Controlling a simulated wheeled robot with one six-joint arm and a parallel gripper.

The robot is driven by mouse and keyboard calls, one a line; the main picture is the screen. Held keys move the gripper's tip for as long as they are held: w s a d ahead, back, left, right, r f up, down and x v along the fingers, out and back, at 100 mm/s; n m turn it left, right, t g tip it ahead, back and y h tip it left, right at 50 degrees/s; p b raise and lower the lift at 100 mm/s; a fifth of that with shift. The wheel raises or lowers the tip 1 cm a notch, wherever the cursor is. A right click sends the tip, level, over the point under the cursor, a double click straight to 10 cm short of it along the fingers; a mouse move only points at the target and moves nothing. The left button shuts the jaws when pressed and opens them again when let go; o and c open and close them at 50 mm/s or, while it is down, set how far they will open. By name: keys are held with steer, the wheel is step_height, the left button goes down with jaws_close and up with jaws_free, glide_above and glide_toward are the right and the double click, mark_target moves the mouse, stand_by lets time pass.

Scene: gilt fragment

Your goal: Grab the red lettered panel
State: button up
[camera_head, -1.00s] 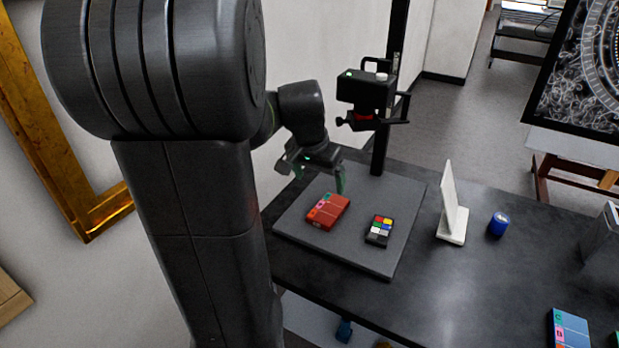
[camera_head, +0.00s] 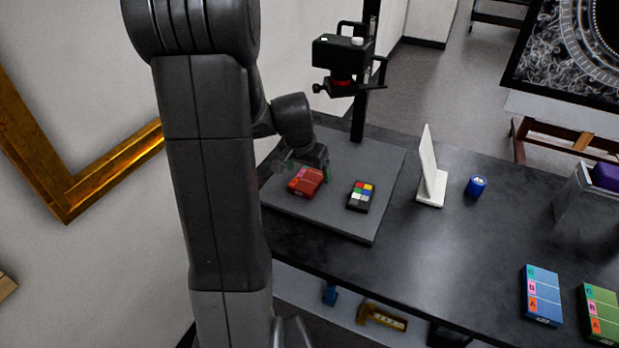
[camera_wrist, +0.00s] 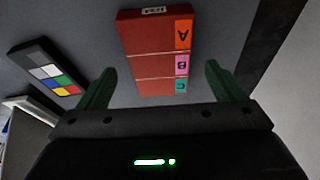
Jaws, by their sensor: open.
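The red lettered panel (camera_head: 305,181) lies flat on a grey board on the dark table. In the wrist view the red panel (camera_wrist: 150,45) shows three coloured tabs marked A, B and C along its right side. My gripper (camera_wrist: 157,85) is open, with its two green fingers on either side of the panel's near end in that view. In the head view my gripper (camera_head: 308,172) is low at the panel, and my wrist partly covers it. I cannot tell whether the fingers touch the panel.
A colour-swatch card (camera_head: 361,196) lies right of the panel on the grey board (camera_head: 335,220). A camera on a stand (camera_head: 342,60) rises behind. A white upright plate (camera_head: 430,175), a blue cylinder (camera_head: 475,187), a blue lettered panel (camera_head: 541,295) and a green one (camera_head: 602,312) are further right.

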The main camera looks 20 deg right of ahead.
steer(key=shift+x, duration=1.05)
steer(key=c, duration=1.1)
steer(key=shift+r, duration=0.2)
steer(key=shift+r, duration=0.25)
steer(key=v, duration=0.2)
steer(key=shift+r+b, duration=0.3)
steer(key=shift+r, duration=0.1)
steer(key=s+a+b, duration=0.1)
steer(key=s+a, duration=0.2)
steer(key=a, duration=0.1)
steer(key=s+a+b, duration=0.1)
steer(key=s+a, duration=0.3)
steer(key=s+a+b, duration=0.1)
steer(key=s+a, duration=0.3)
steer(key=a, duration=0.1)
steer(key=shift+s+a, duration=0.1)
steer(key=shift+s, duration=0.05)
